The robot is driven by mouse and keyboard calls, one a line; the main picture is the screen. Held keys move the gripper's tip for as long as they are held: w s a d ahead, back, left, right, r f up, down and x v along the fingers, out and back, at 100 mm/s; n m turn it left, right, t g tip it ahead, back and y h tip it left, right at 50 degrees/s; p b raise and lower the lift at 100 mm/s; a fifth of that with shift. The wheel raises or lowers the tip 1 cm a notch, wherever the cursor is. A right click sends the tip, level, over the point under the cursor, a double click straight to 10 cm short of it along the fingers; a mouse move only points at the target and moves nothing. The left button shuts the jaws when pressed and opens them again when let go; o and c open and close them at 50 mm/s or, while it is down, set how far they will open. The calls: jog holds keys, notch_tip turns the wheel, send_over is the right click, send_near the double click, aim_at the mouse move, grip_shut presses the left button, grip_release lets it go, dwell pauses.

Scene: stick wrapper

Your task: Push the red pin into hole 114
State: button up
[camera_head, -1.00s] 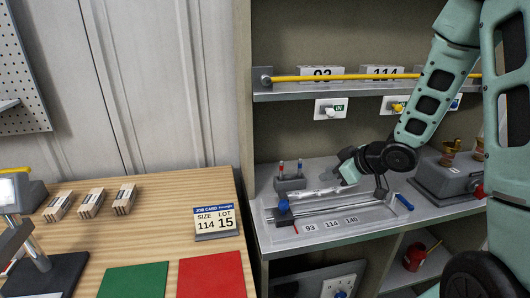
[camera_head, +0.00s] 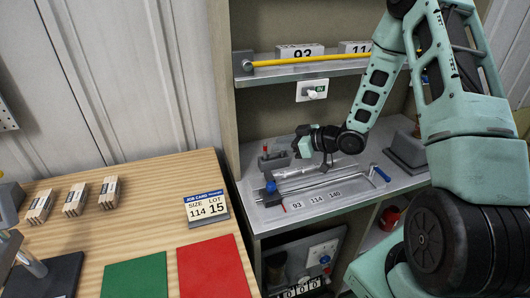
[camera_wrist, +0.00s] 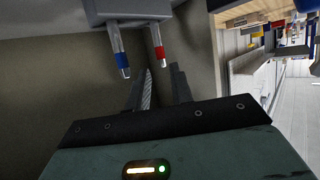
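A grey pin holder (camera_head: 273,162) stands on the metal bench. It also shows in the wrist view (camera_wrist: 128,8), with a red-tipped pin (camera_wrist: 159,48) and a blue-tipped pin (camera_wrist: 121,60) pointing down in the picture. In the head view only a red tip (camera_head: 265,150) shows clearly. My gripper (camera_head: 300,136) is just right of the holder. In the wrist view its fingers (camera_wrist: 160,72) are apart, with nothing seen between them; the red-tipped pin lies just past their tips. The label 114 (camera_head: 316,200) is on the fixture's front edge, between 93 and 140. I cannot make out the hole itself.
A shelf with a yellow bar (camera_head: 310,60) is above. A job card (camera_head: 207,206) reads size 114, lot 15, on the wooden table.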

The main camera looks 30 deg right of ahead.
aim_at(265, 145)
jog(key=p+x, duration=0.2)
jog(key=x, duration=0.3)
jog(key=shift+w+a, duration=0.15)
jog(key=shift+a, duration=0.1)
jog(key=shift+w+a+f, duration=0.15)
jog(key=shift+w+f, duration=0.1)
jog(key=shift+w, duration=0.05)
grip_shut()
